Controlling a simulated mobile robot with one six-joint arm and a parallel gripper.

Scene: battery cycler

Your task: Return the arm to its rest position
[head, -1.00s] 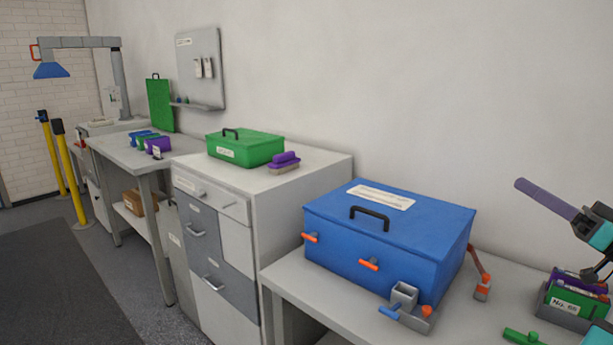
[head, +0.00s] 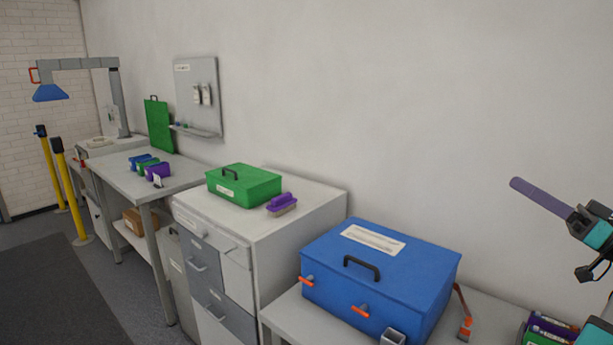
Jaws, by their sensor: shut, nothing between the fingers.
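My arm comes in at the right edge of the head view, with teal and black parts. At its end my gripper (head: 514,184) shows as one long grey-purple bar with no gap, shut and empty. It points up and left in the air in front of the bare wall, apart from everything. The rest of my arm is cut off by the right edge.
A blue box (head: 330,265) with a black handle stands on the bench below and left of my gripper. A tray with green and purple packs (head: 546,326) is low at right. A grey cabinet (head: 290,235) bears a green case (head: 260,187) and a purple brush (head: 283,201).

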